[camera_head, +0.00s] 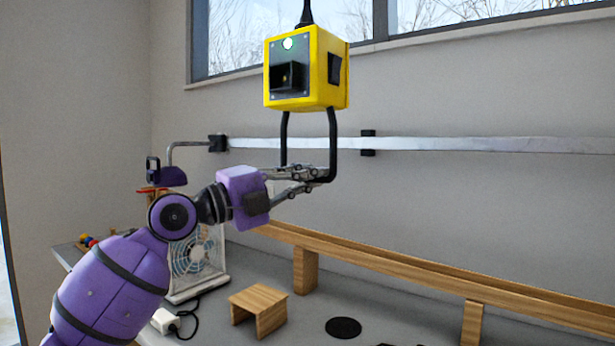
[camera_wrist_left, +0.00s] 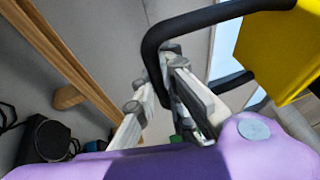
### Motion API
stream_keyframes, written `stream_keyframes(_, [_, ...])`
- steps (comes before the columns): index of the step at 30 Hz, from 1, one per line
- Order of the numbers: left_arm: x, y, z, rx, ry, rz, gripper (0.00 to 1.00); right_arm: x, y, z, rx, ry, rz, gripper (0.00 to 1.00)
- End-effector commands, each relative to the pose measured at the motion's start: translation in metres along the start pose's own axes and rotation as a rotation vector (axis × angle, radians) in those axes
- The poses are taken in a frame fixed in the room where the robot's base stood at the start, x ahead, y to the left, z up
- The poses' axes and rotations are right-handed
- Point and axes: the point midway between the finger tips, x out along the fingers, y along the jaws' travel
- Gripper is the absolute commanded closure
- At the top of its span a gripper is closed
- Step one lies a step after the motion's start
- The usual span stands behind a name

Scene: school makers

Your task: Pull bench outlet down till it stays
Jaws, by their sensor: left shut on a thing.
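The bench outlet is a yellow box (camera_head: 309,70) hanging on a black cord at the upper middle of the head view, above the workbench. Its front has a grey plate with a black socket and a lit green-white light. A black U-shaped handle (camera_head: 333,130) hangs below the box. My left gripper (camera_head: 318,178) is shut on the handle's lower bar, near its right corner. In the left wrist view the fingers (camera_wrist_left: 175,95) close around the black handle (camera_wrist_left: 205,20), with the yellow box (camera_wrist_left: 275,50) at the upper right. My right gripper is not in view.
A pale rail (camera_head: 480,144) runs along the wall behind. Below are a grey workbench (camera_head: 270,270) with a long wooden shelf (camera_head: 400,270), a small wooden stand (camera_head: 259,305), a white fan (camera_head: 195,258) and a white plug box (camera_head: 166,320). Air around the outlet is clear.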

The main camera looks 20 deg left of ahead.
Motion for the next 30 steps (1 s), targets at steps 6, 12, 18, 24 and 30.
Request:
stream_keyframes(6, [0.000,0.002,0.000,0.005,0.000,0.005,1.00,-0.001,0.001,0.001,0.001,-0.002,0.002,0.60])
stream_keyframes(12, [0.000,0.001,0.000,0.003,0.000,0.003,0.71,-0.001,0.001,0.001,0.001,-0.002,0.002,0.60])
stream_keyframes(18, [0.000,0.000,0.000,0.002,0.000,0.001,0.71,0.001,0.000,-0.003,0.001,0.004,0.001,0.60])
stream_keyframes(24, [-0.010,0.000,0.000,0.002,-0.001,0.002,0.71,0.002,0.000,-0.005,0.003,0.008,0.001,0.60])
stream_keyframes(30, [-0.049,0.002,0.000,0.002,-0.002,0.005,0.71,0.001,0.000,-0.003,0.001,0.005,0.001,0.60])
